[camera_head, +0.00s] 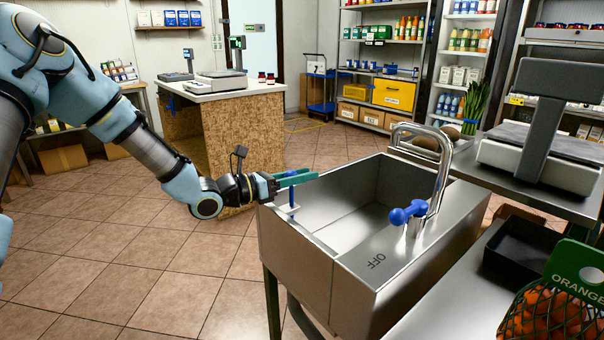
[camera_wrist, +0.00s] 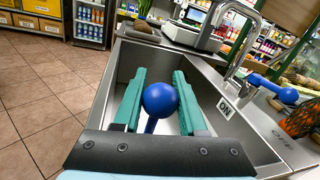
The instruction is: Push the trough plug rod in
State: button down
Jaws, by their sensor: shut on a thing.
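The trough plug rod is a thin blue rod (camera_head: 291,196) standing upright at the trough's near left corner, with a pale collar around its lower part. Its round blue knob (camera_wrist: 160,99) fills the gap between my green fingers in the wrist view. My gripper (camera_head: 296,178) reaches in from the left over the trough's rim and is shut on the knob. In the head view the fingers hide the knob. The steel trough (camera_head: 298,262) is open and looks empty. The rod's lower end is hidden.
A curved steel tap (camera_head: 440,180) with a blue lever (camera_head: 407,212) stands on the trough's right side beside "OFF" lettering. A scale (camera_head: 545,150) stands behind at right. A net of oranges (camera_head: 550,312) sits at front right. Tiled floor at left is clear.

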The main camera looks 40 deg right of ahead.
jog(key=shift+c, duration=2.3)
grip_release()
jog(key=shift+f, duration=0.15)
jog(key=b+v, duration=0.1)
jog(key=v, duration=0.9)
jog(key=shift+a, duration=0.4)
